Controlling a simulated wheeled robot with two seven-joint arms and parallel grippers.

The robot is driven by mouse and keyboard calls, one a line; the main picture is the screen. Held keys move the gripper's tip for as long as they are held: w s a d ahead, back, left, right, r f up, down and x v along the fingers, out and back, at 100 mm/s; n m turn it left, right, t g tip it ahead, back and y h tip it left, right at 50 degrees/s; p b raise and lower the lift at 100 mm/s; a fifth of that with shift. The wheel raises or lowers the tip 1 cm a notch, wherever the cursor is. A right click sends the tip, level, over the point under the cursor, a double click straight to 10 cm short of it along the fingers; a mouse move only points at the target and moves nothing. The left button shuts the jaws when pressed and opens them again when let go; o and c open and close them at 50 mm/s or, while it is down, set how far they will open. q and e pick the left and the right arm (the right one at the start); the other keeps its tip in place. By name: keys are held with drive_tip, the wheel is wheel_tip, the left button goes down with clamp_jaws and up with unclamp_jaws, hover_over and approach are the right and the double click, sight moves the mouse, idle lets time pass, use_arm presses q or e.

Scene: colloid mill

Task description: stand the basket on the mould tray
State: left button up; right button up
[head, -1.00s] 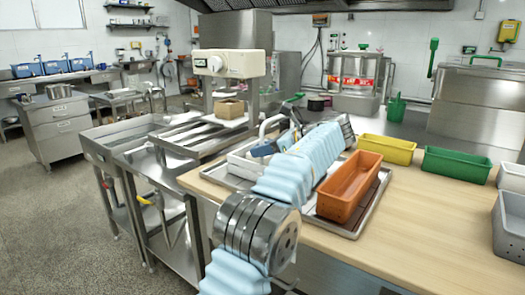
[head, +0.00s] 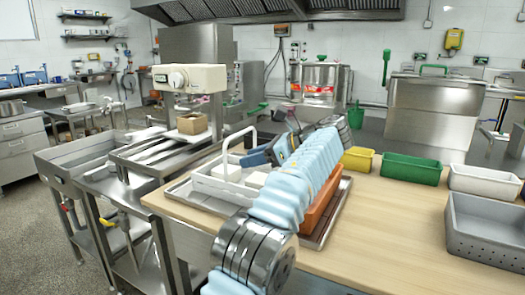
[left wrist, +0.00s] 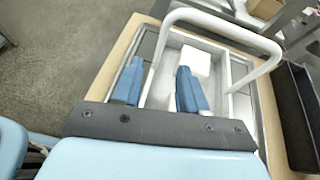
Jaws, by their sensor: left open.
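The white basket (head: 222,178) with a tall loop handle stands at the left of the wooden table, with pale blocks inside. It appears to stand on a shallow metal tray (head: 182,190), probably the mould tray; I cannot tell whether it rests flat. My left gripper (head: 258,156) is at the basket's right side in the head view. In the left wrist view, its two blue fingers (left wrist: 159,68) are apart over the basket (left wrist: 226,72), and one handle leg appears between them. Contact is not clear. My left arm hides part of the tray. My right gripper is out of view.
An orange bin (head: 322,207) stands on the tray's right part, partly behind my arm. Yellow (head: 357,160), green (head: 411,168) and white (head: 484,182) bins line the back of the table. A grey perforated bin (head: 484,232) is at the right. The table's front middle is clear.

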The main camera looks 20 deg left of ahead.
use_arm(q)
drive_tip(key=v, duration=0.3)
drive_tip(key=shift+f, duration=0.15)
idle(1.5)
